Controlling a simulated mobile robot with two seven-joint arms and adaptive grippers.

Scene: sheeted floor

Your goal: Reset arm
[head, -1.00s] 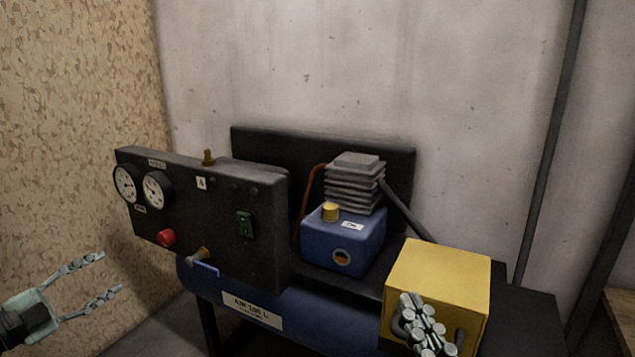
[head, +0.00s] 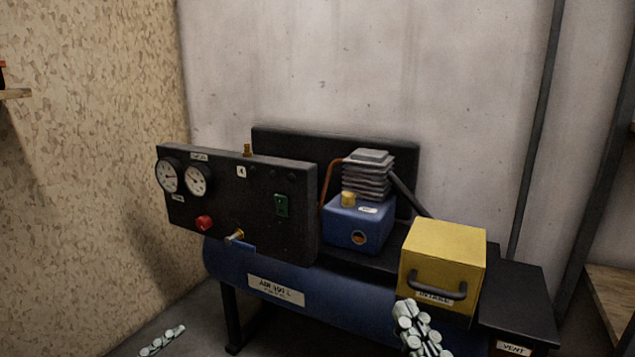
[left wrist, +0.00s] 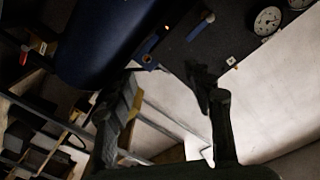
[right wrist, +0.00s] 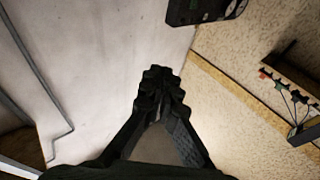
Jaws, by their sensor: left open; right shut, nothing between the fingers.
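My right gripper (head: 418,330) is at the bottom of the head view, in front of and below the yellow box (head: 440,256) with its dark handle. It is shut and empty; its closed fingers also show in the right wrist view (right wrist: 161,82). My left gripper shows only as one finger (head: 162,341) at the bottom left edge of the head view. In the left wrist view the left gripper (left wrist: 170,88) is open, its two fingers apart with nothing between them, below the blue tank (left wrist: 100,45) and dark panel.
A blue pump (head: 355,225) stands behind. Walls close in at left and back. A wooden shelf (head: 612,290) is at right.

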